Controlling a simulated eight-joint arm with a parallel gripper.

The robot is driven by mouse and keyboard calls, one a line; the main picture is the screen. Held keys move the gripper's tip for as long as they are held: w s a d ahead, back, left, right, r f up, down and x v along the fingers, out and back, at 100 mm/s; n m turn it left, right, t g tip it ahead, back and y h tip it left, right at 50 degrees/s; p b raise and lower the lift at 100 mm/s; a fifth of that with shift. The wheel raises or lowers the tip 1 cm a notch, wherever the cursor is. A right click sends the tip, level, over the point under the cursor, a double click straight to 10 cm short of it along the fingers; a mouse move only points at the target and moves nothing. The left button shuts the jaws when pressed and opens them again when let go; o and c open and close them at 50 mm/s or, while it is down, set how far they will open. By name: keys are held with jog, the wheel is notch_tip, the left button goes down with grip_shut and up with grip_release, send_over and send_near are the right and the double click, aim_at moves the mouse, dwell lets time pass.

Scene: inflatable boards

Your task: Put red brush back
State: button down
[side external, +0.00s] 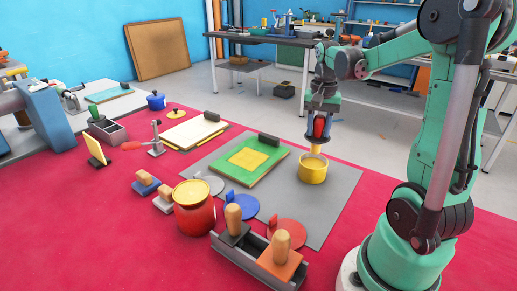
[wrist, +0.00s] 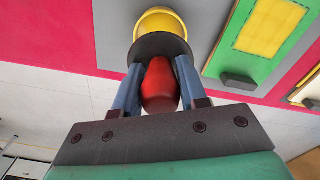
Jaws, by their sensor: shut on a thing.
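My gripper (side external: 320,128) is shut on the red brush (side external: 319,126), with a blue finger on each side of its red handle. The brush hangs roughly upright, and a yellowish lower end (side external: 316,149) points down at the yellow pot (side external: 313,172). In the wrist view, the red handle (wrist: 159,85) sits between my gripper's fingers (wrist: 158,88). A dark round collar (wrist: 160,46) lies beyond it and covers part of the yellow pot (wrist: 160,20). I cannot tell whether the brush tip is inside the pot's rim or just above it.
The pot stands on a grey mat (side external: 340,190) beside a green board with a yellow patch (side external: 248,160). Blue and red discs (side external: 287,232), a red jar (side external: 194,208) and a dark tray with wooden-knobbed pads (side external: 258,262) stand nearer. Red table (side external: 90,240) is clear at front left.

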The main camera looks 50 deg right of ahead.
aim_at(317, 136)
jog(key=shift+f, duration=1.7)
jog(key=shift+f, duration=0.15)
jog(key=shift+c, duration=2.4)
grip_release()
notch_tip(317, 136, up, 12)
jog(key=shift+f, duration=0.15)
jog(key=shift+a+r, duration=0.15)
jog(key=shift+r, duration=0.05)
jog(key=w+a+f+n+t, duration=0.1)
jog(key=a+f+n+t, duration=0.2)
jog(key=a+n, duration=0.3)
jog(key=w+a+f+n+t, duration=0.1)
jog(key=a+f+n+t, duration=0.2)
jog(key=a+n, duration=0.4)
jog(key=a+t, duration=0.1)
jog(key=a, duration=0.7)
jog(key=shift+w+a+f, duration=0.3)
jog(key=shift+w+f, duration=0.05)
